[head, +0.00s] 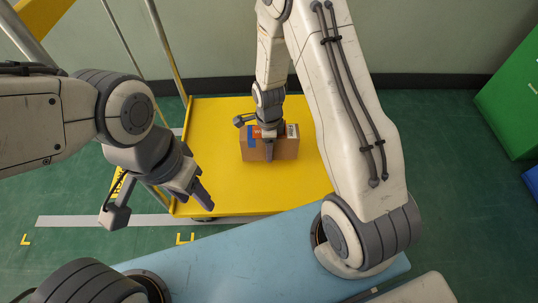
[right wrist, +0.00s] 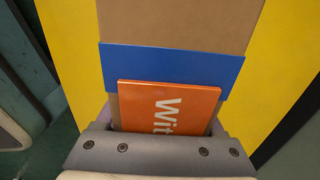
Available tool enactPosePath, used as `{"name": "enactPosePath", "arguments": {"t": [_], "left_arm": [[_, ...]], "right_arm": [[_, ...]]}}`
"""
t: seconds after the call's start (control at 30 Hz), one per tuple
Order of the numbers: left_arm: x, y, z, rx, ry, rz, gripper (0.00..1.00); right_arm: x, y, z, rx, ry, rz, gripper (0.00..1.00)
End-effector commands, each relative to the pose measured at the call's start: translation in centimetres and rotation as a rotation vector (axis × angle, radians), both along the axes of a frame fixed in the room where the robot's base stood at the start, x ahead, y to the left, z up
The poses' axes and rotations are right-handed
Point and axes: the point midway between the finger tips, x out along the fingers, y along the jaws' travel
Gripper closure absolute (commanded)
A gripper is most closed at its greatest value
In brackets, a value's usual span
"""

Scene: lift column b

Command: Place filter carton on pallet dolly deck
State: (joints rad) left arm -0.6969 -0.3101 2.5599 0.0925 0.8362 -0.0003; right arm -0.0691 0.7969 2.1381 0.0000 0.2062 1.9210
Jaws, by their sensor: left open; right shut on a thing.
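The filter carton (head: 285,148) is a brown cardboard box with a blue band and an orange label. In the head view it is over the yellow pallet dolly deck (head: 225,185), toward the middle. My right gripper (head: 268,148) reaches down from above and is shut on the carton. In the right wrist view the carton (right wrist: 180,25) fills the middle, with yellow deck on both sides. I cannot tell whether its underside touches the deck.
The dolly has upright metal poles (head: 168,50) at its left. A light blue surface (head: 235,250) lies in front of the deck. A green cabinet (head: 512,95) stands at the far right. The green floor (head: 440,150) right of the deck is clear.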

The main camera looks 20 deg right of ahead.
Motion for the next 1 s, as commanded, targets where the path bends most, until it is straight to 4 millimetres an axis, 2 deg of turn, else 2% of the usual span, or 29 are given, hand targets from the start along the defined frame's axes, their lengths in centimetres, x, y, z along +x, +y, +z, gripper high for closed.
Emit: {"name": "enactPosePath", "arguments": {"t": [0.03, 0.2, 0.63, 0.67, 0.7, 0.73, 1.0], "left_arm": [[0.0, 0.0, -0.9, 0.000, 0.000, 0.000, 0.50], [0.0, 0.0, -3.0, 0.000, 0.000, 0.000, 0.50], [0.0, 0.0, -3.0, 0.000, 0.000, 0.000, 0.50], [0.0, 0.0, -3.0, 0.000, 0.000, 0.000, 0.50], [0.0, 0.0, -3.0, 0.000, 0.000, 0.000, 0.50], [0.0, 0.0, -3.0, 0.000, 0.000, 0.000, 0.50], [0.0, 0.0, -3.0, 0.000, 0.000, 0.000, 0.50]], "right_arm": [[0.0, 0.0, -1.0, 0.000, 0.000, 0.000, 1.00], [0.0, 0.0, -3.5, 0.000, 0.001, 0.000, 1.00], [0.0, -0.1, -3.8, 0.000, 0.000, 0.001, 1.00], [0.0, -0.1, -3.9, 0.000, 0.000, 0.001, 0.26], [0.0, -0.1, -3.8, 0.000, 0.000, 0.001, 0.11], [0.0, -0.1, -3.8, 0.000, 0.000, 0.001, 0.00], [0.0, -0.1, -3.7, 0.000, 0.000, 0.001, 0.00]]}}
